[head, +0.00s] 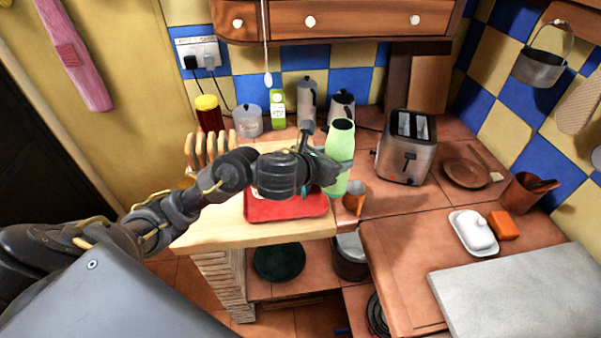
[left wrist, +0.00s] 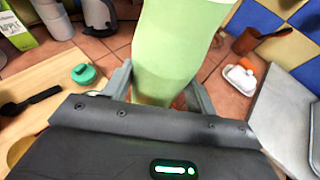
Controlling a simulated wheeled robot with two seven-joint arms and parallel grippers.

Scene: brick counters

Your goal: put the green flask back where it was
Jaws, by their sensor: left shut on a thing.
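The green flask (head: 341,146) is a tall pale green bottle over the counter, beside a red tray, in the head view. My left gripper (head: 322,165) is shut on the flask. In the left wrist view the flask (left wrist: 176,45) stands between the two fingers of the gripper (left wrist: 158,90). Its lower end is partly hidden behind the gripper body. I cannot tell whether its base touches the counter. My right gripper is not in view.
The red tray (head: 287,209) lies under my left arm. A toaster (head: 407,147) and a brown cup (head: 354,198) stand to the right of the flask. A kettle (head: 341,107) and a green carton (head: 277,110) stand behind. A green lid (left wrist: 84,75) lies on the board.

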